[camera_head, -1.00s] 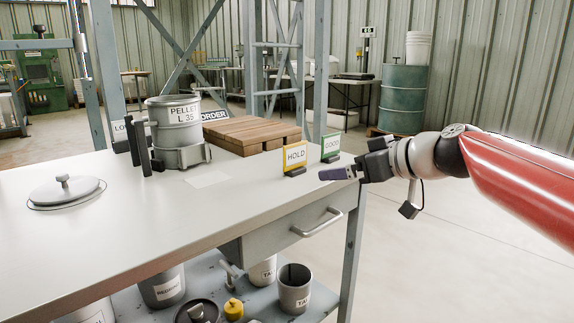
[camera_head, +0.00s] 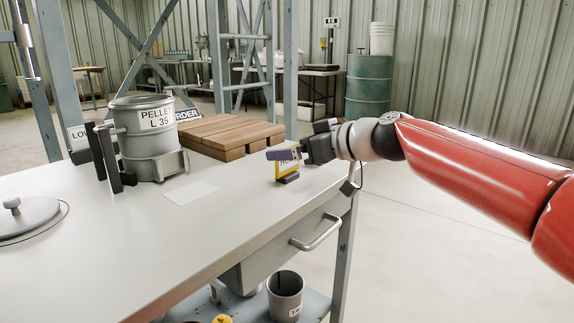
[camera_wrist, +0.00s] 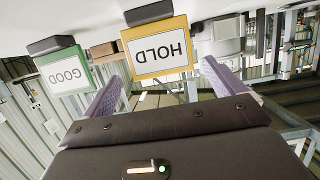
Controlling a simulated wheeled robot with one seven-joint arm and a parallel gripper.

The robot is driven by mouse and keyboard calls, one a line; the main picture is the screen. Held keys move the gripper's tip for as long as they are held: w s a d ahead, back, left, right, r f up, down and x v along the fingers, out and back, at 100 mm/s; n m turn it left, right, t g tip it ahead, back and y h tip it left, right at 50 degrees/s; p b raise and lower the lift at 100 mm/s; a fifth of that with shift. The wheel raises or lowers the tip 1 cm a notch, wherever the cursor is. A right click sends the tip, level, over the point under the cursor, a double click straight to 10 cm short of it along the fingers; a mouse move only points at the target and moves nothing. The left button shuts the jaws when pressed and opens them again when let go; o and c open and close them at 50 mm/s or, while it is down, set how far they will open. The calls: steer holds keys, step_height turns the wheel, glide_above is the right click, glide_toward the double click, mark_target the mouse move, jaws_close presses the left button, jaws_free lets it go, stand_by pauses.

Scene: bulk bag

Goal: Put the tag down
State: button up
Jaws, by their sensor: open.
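My gripper (camera_head: 274,154) is open at the right end of the bench. Its purple fingers also show in the wrist view (camera_wrist: 163,84), spread apart with nothing clamped. The yellow-framed HOLD tag (camera_head: 288,171) stands upright in a black base on the bench, partly covered by my gripper. In the head view my gripper hides the GOOD tag.
The bench top (camera_head: 120,240) is mostly bare, with a flat white card (camera_head: 190,192). A PELLET L 35 canister (camera_head: 150,140) stands at the back left, near wooden slats (camera_head: 230,135). A grey lid (camera_head: 25,217) lies at left. A drawer handle (camera_head: 316,234) sticks out in front.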

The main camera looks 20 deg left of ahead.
steer(key=p+x, duration=0.1)
steer(key=x, duration=0.2)
steer(key=shift+s+a+r, duration=0.15)
steer(key=shift+a, duration=0.15)
steer(key=shift+a+f, duration=0.25)
steer(key=shift+a, duration=0.05)
steer(key=c, duration=1.1)
steer(key=shift+r, duration=0.1)
steer(key=shift+c, duration=0.2)
